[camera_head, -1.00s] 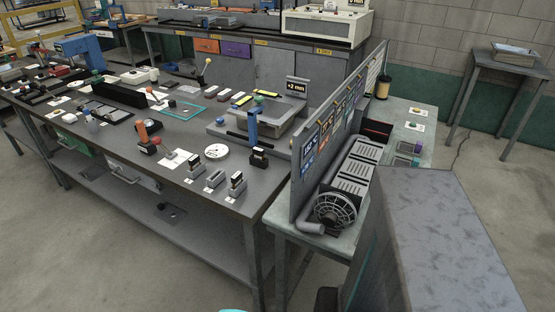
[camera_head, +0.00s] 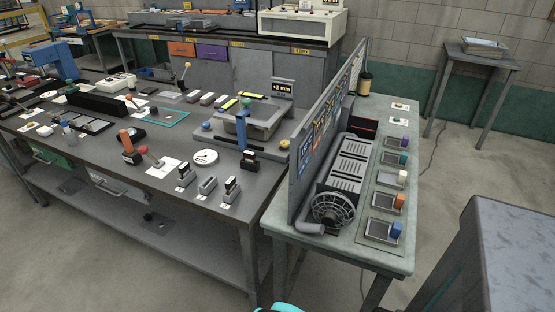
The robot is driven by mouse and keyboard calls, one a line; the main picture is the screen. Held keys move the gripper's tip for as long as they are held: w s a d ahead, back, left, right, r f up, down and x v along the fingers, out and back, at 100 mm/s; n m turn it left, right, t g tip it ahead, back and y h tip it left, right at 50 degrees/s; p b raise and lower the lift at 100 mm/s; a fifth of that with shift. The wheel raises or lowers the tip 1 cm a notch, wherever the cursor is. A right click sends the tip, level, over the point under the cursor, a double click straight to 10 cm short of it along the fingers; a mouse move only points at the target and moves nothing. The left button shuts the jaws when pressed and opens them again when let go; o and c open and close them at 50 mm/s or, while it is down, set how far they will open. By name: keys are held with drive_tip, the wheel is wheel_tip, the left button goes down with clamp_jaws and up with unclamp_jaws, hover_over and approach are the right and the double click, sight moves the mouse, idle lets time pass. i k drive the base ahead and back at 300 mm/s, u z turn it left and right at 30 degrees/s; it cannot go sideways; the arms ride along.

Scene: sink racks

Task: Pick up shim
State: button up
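I cannot tell for sure which piece is the shim. Several small flat bars lie at the back of the long grey bench (camera_head: 95,165); one is a yellow-topped bar (camera_head: 230,103). They lie left of a grey fixture (camera_head: 262,118) with a sign reading "+2 mm" (camera_head: 283,86). Three small grey blocks stand near the bench's front right corner: a left block (camera_head: 185,176), a middle block (camera_head: 207,187) and a right block (camera_head: 231,190). My gripper's fingers do not show.
A grey panel (camera_head: 300,165) separates the long bench from a side bench (camera_head: 395,259) with a fan unit (camera_head: 333,209) and several small trays with coloured blocks. A large grey block-like body (camera_head: 510,230) stands at the lower right. Floor is open between it and the side bench.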

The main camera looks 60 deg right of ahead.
sight(249, 157)
drive_tip(key=u, duration=0.5)
drive_tip(key=k, duration=0.1)
drive_tip(key=z, duration=1.9)
drive_tip(key=k, duration=0.95)
drive_tip(key=u, duration=0.1)
drive_tip(key=i, duration=0.95)
